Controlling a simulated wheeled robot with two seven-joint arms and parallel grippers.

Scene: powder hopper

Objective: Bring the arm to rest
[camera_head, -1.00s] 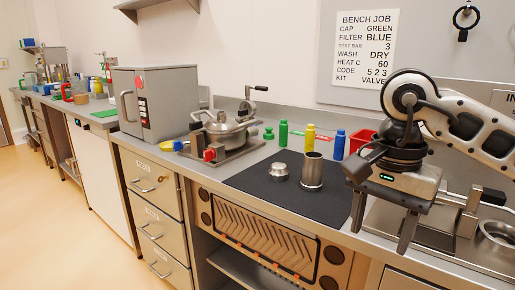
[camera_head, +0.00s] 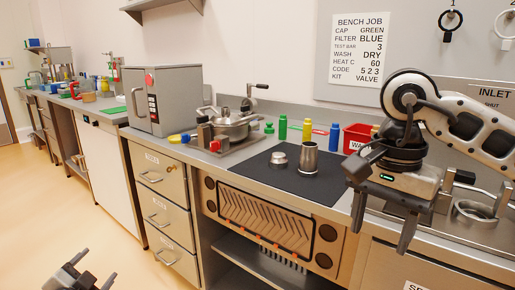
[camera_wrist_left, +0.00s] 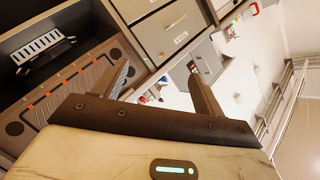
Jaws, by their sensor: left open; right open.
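My right gripper (camera_head: 383,217) hangs at the right of the head view, in front of the counter's front edge, with its fingers pointing down, apart and empty. My left gripper (camera_head: 92,284) shows at the bottom left of the head view, low over the floor and left of the drawers. In the left wrist view the left gripper's two fingers (camera_wrist_left: 160,72) are spread with nothing between them. The rest of the left arm is out of the head view.
The steel counter holds a black mat (camera_head: 262,176) with a metal cup (camera_head: 309,158) and a small metal part (camera_head: 279,160). Open floor (camera_head: 40,210) lies left of the drawers (camera_head: 163,205).

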